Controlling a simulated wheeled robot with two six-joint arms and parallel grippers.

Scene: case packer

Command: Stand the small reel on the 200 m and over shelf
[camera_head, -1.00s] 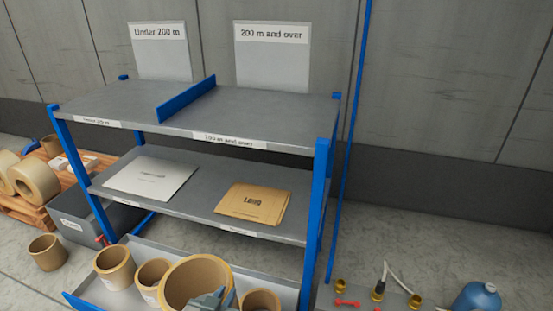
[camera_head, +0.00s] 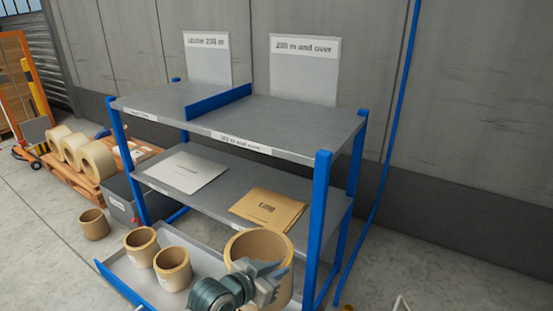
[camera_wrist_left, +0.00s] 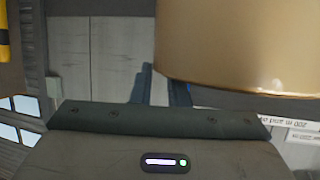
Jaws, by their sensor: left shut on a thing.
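My left gripper (camera_head: 270,284) is shut on the wall of a tan cardboard reel (camera_head: 258,248), whose open end faces up in the head view. It looks larger than the other reels in view. In the left wrist view the reel (camera_wrist_left: 238,45) fills the upper right, beyond the dark fingers (camera_wrist_left: 162,88). The 200 m and over shelf (camera_head: 290,118) is the right part of the top deck and is bare. My right gripper is not in view.
A blue divider (camera_head: 218,102) splits the top deck from the Under 200 m side. The middle deck holds a white sheet (camera_head: 187,172) and a brown envelope (camera_head: 268,208). Two reels (camera_head: 140,247) (camera_head: 173,268) stand in the low tray. A blue post (camera_head: 321,225) rises at the right front.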

